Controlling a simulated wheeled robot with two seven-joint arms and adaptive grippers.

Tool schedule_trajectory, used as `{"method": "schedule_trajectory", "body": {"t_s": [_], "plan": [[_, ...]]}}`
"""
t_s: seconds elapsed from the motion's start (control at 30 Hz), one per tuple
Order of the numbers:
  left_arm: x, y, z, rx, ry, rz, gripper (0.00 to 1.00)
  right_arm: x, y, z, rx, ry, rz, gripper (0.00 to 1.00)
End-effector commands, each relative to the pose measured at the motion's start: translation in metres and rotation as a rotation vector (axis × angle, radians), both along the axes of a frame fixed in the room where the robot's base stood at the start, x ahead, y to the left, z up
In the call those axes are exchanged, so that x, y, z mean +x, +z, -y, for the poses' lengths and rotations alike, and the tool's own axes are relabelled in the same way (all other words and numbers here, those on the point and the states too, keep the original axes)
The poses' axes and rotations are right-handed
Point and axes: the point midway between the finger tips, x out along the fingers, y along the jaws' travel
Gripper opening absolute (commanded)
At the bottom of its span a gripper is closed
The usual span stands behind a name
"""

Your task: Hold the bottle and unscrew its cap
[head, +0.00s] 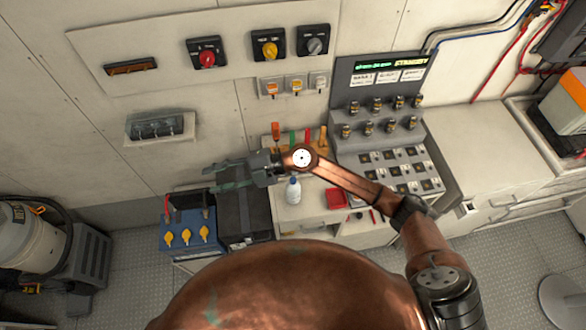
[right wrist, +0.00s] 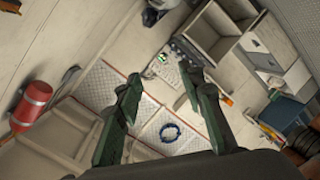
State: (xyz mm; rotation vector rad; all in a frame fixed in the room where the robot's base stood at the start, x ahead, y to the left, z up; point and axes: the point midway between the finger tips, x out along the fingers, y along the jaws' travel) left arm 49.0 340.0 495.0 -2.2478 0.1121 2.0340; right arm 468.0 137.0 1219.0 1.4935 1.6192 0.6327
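A small white bottle (head: 293,193) with a blue-grey top (head: 293,180) stands upright on the pale bench top (head: 320,212) in the head view. Its top lies just below my right wrist in the picture. My right gripper (head: 222,177) reaches left past the bottle, above the dark box, and is apart from the bottle. In the right wrist view, its two green-black fingers (right wrist: 160,98) are spread wide with nothing between them. The bottle does not show clearly in that view. My left gripper is out of the head view.
A red tray (head: 336,198) sits right of the bottle, and coloured-handled tools (head: 300,138) stand behind it. A panel with knobs and switches (head: 385,125) rises at the right. A dark box (head: 244,215) and blue battery (head: 187,232) stand at the left.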

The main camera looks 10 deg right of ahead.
Motion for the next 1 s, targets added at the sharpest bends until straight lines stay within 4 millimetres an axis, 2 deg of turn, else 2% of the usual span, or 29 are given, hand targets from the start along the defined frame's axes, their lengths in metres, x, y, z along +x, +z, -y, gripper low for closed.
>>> {"method": "schedule_trajectory", "body": {"t_s": [0.03,0.07,0.1,0.17,0.2,0.3,0.4,0.5,0.67,1.0], "plan": [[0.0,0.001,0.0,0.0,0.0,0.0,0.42,-0.003,-0.027,0.006,-0.15,0.066,0.016,0.36],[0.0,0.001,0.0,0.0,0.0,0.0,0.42,-0.005,-0.045,0.014,-0.246,0.098,0.016,0.36],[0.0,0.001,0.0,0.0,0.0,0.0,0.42,-0.004,-0.068,0.029,-0.38,0.132,0.014,0.36],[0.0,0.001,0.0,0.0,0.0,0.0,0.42,0.004,-0.099,0.06,-0.582,0.155,0.005,0.36],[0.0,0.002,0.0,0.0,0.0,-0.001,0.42,0.012,-0.114,0.083,-0.706,0.155,-0.003,0.36],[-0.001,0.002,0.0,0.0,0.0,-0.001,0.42,0.034,-0.134,0.141,-0.967,0.118,-0.024,0.36],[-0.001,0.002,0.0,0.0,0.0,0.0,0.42,0.054,-0.138,0.187,-1.153,0.063,-0.046,0.36],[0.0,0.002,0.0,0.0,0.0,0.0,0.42,0.066,-0.136,0.219,-1.27,0.016,-0.062,0.36],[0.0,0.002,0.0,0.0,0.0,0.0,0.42,0.073,-0.134,0.238,-1.338,-0.017,-0.073,0.36],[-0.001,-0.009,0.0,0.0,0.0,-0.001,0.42,0.072,-0.155,0.237,-1.337,-0.015,-0.075,0.36]]}}
